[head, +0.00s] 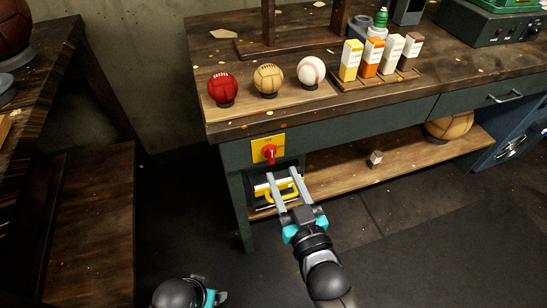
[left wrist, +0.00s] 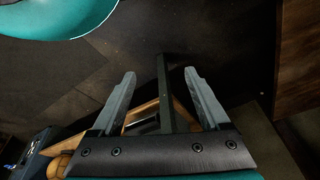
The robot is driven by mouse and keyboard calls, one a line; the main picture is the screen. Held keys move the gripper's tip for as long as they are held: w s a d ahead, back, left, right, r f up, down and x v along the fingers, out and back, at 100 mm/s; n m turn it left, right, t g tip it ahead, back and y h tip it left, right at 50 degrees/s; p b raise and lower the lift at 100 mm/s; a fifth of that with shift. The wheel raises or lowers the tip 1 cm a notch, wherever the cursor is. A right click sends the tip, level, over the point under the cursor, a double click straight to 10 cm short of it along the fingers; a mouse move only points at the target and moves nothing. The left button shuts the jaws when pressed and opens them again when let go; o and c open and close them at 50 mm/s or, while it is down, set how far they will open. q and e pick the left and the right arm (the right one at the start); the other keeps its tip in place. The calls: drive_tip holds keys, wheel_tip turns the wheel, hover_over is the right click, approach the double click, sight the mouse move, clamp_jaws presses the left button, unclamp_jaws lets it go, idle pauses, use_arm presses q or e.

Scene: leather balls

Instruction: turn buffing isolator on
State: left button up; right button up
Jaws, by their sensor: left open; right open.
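The buffing isolator is a red rotary knob (head: 269,153) on a yellow plate (head: 258,157), mounted on the front of the bench at its left end. My right gripper (head: 282,173) is open, its two grey fingers spread just below the knob and pointing up toward the bench. Its fingers overlap a yellow handle (head: 268,195) below the isolator; I cannot tell whether they touch it. Nothing is visibly held. My left gripper (left wrist: 160,76) is open and empty in the left wrist view; in the head view only part of that arm shows at the bottom.
The wooden bench top (head: 224,128) carries a red ball (head: 222,88), a tan ball (head: 268,78), a white ball (head: 311,71) and several small boxes. A lower shelf (head: 335,178) holds a small white block (head: 376,158) and a large tan ball (head: 449,126). Dark floor is clear in front.

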sight(272, 154)
drive_tip(key=b+x, duration=0.2)
drive_tip(key=x, duration=0.4)
use_arm(q)
drive_tip(key=shift+t, duration=0.5)
drive_tip(key=shift+w+d+r, duration=0.1)
drive_tip(key=shift+w+r, duration=0.25)
drive_tip(key=shift+r, duration=0.6)
drive_tip(key=shift+w+r, duration=0.3)
drive_tip(key=shift+r, duration=0.6)
drive_tip(key=shift+w+d+r, duration=0.1)
drive_tip(key=shift+w+r, duration=0.25)
drive_tip(key=shift+r, duration=0.6)
use_arm(e)
drive_tip(key=shift+w+a, duration=0.25)
drive_tip(key=shift+w, duration=0.4)
drive_tip(key=shift+c, duration=0.3)
clamp_jaws()
drive_tip(key=shift+f, duration=0.1)
drive_tip(key=shift+s+f, duration=0.1)
